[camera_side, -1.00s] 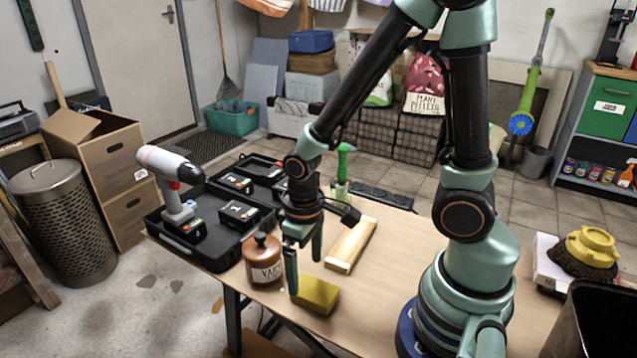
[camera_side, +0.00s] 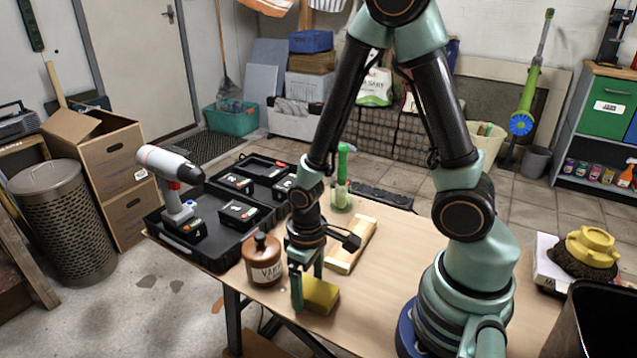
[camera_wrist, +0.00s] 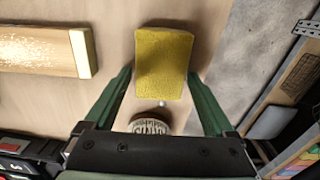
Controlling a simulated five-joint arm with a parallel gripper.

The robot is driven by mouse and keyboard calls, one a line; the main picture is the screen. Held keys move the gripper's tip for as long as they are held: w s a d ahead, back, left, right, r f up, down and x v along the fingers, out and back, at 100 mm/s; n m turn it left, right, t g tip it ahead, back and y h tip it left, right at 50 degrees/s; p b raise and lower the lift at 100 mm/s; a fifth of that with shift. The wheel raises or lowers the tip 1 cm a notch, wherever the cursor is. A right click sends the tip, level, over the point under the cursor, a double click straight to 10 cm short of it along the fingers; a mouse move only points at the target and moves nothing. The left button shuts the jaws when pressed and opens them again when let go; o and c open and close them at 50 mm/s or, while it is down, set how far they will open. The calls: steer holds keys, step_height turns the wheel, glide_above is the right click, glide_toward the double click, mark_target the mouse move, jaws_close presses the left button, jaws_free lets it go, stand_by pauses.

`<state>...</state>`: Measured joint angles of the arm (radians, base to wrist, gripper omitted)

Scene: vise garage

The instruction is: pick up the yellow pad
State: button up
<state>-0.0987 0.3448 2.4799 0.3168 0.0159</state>
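The yellow pad (camera_side: 320,295) lies flat on the wooden table near its front edge. In the wrist view the yellow pad (camera_wrist: 162,62) sits between the ends of my two green fingers. My gripper (camera_side: 309,291) is low at the pad, with one finger at its left and the other behind it. In the wrist view my gripper (camera_wrist: 160,80) is open, with a finger on each side of the pad and a gap showing near the fingertips. The exact height of the fingertips over the table is hard to tell.
A brown jar (camera_side: 263,262) stands close to the left of my gripper. A wooden block (camera_side: 350,246) lies behind the pad. A black tool case (camera_side: 215,240) with a drill (camera_side: 172,185) is at the left. Bare table (camera_side: 375,290) lies to the right.

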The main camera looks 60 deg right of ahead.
mark_target(309, 287)
steer(key=c, duration=0.9)
steer(key=shift+r, duration=0.15)
step_height(309, 287, up, 20)
